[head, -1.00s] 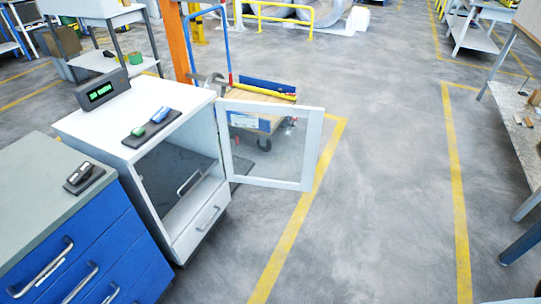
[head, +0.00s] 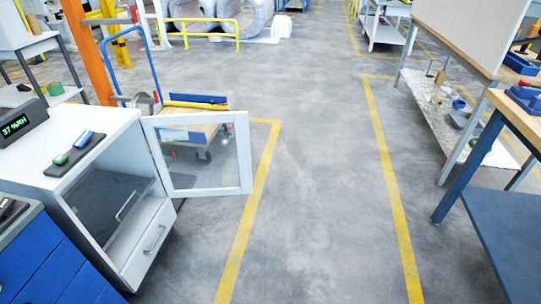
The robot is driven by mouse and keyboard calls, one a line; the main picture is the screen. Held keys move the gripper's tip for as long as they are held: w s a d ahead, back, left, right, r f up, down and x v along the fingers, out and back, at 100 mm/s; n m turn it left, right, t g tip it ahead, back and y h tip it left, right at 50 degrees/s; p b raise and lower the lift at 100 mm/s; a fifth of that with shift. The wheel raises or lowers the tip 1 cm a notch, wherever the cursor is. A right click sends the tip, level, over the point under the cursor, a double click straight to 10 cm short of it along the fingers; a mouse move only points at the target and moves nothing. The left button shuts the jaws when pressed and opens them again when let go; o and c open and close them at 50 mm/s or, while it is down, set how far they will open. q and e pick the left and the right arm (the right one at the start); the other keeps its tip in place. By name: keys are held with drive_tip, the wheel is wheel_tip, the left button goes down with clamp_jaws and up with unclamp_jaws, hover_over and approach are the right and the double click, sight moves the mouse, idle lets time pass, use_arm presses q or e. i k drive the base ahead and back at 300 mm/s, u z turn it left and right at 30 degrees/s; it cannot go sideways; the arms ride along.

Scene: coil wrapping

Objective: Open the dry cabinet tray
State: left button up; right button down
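The white dry cabinet (head: 84,170) stands at the left of the head view. Its glass door (head: 200,152) is swung wide open to the right. Inside is a dark tray (head: 108,200) with a light bar handle (head: 127,206); it sits within the cabinet. Below it is a white drawer with its own handle (head: 154,238), shut. A display (head: 20,122) stands on the cabinet top, beside a dark pad (head: 75,155) with a green and a blue item. Neither of my grippers is in view.
A blue drawer cabinet (head: 45,262) adjoins at the lower left. A cart (head: 190,130) stands behind the open door. A workbench with a blue lower shelf (head: 505,225) is at the right. The grey floor (head: 320,200) between yellow lines is clear.

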sight(104, 201)
drive_tip(key=z, duration=0.65)
drive_tip(key=i, duration=4.5)
drive_tip(key=u, duration=4.3)
drive_tip(key=i, duration=0.5)
drive_tip(key=z, duration=0.05)
